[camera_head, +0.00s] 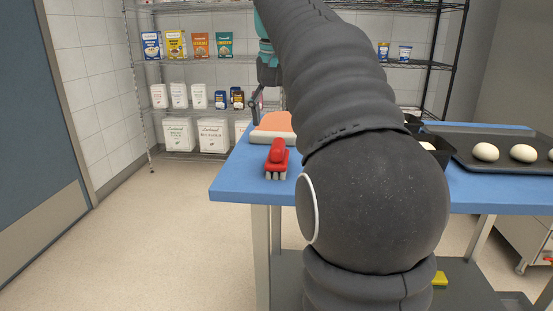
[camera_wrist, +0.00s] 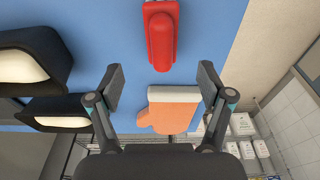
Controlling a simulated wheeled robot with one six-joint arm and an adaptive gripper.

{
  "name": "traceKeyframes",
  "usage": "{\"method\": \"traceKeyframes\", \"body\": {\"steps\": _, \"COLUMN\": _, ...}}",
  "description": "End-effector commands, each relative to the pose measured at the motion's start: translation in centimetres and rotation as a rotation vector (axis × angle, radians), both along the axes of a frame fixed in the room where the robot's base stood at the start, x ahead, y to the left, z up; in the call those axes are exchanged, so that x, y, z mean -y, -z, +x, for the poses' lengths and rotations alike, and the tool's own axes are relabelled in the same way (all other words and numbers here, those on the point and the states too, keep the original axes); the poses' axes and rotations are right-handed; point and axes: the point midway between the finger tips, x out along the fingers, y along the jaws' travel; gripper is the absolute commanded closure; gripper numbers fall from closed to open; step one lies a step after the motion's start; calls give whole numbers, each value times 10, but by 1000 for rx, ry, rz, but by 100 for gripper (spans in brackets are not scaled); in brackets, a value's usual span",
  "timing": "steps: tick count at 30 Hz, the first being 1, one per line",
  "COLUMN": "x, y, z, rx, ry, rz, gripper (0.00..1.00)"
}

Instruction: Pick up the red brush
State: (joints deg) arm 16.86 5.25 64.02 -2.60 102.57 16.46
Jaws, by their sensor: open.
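The red brush (camera_head: 277,157) lies on the blue table (camera_head: 238,178) near its left front corner, bristles showing below its red body. In the wrist view the red brush (camera_wrist: 161,36) is at the top centre, beyond my fingertips and apart from them. My gripper (camera_wrist: 160,85) is open and empty, with its two fingers spread wide. In the head view my gripper (camera_head: 262,98) shows only in part at the table's far left side, mostly hidden behind my arm.
An orange oven mitt (camera_wrist: 167,112) with a pale cuff lies behind the brush. Dark pans (camera_wrist: 55,110) with pale dough are beside it. A dark tray (camera_head: 468,152) with dough balls sits on the table's right. Wire shelves (camera_head: 180,62) with packets stand behind; the floor at left is clear.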

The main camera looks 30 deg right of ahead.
Motion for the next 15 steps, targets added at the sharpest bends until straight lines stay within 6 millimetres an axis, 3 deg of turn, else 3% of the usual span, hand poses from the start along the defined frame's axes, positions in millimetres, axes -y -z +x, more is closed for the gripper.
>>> {"method": "traceKeyframes", "body": {"steps": 4, "x": 2, "y": 25, "z": 2, "rx": -1, "ry": 0, "rz": 1, "gripper": 21}}
{"method": "traceKeyframes", "body": {"steps": 15, "x": 4, "y": 53, "z": 8, "rx": -2, "ry": -1, "rz": 1, "gripper": 21}}
